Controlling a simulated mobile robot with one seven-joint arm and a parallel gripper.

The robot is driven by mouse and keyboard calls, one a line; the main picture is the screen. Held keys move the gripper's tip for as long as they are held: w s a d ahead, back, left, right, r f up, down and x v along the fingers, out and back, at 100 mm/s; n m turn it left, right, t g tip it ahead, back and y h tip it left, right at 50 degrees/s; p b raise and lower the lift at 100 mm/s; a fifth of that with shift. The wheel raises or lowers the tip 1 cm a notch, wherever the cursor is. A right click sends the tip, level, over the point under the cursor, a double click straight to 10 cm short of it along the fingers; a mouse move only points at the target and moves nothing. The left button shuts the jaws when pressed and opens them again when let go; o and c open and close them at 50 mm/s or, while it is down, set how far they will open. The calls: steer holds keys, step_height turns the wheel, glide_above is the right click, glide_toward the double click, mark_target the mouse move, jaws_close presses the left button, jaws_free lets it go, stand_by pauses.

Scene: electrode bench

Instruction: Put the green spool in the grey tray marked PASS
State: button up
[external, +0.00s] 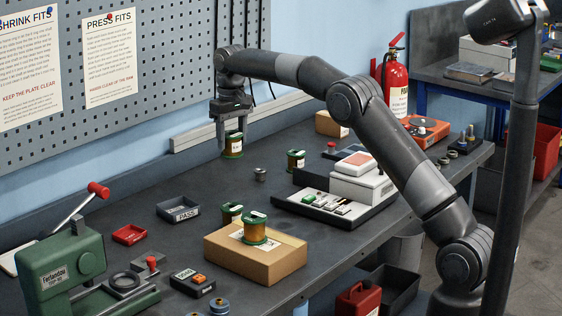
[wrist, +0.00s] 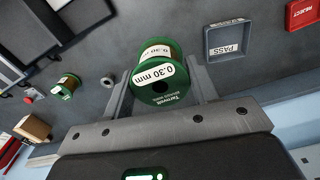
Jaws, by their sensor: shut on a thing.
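A green spool (external: 233,146) with copper-coloured wire is between the fingers of my gripper (external: 231,128), towards the back of the bench. In the wrist view the spool (wrist: 160,78) fills the gap between both fingers (wrist: 158,92), its label reading 0.30 mm. My gripper is shut on it; I cannot tell how far it is above the bench. The grey tray marked PASS (external: 178,208) lies on the bench, nearer the camera and to the left of the gripper, and looks empty. It also shows at upper right in the wrist view (wrist: 226,55).
A red tray (external: 130,234) lies beside the PASS tray. Other green spools stand on the cardboard box (external: 255,257), behind it (external: 231,212) and by the white device (external: 296,159). A small metal part (external: 260,174) stands mid-bench. The green press (external: 75,265) is at left.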

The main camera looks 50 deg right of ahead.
steer(key=shift+w+a+f, duration=0.95)
steer(key=shift+a+f, duration=0.7)
steer(key=shift+f, duration=0.15)
steer(key=shift+w+a+f, duration=0.9)
steer(key=shift+a+f, duration=0.8)
steer(key=shift+f, duration=0.05)
steer(key=shift+w+a+f, duration=0.95)
steer(key=shift+a+f, duration=0.7)
steer(key=shift+f, duration=0.15)
steer(key=shift+f, duration=0.4)
steer(key=shift+f, duration=0.2)
steer(key=o, duration=1.4)
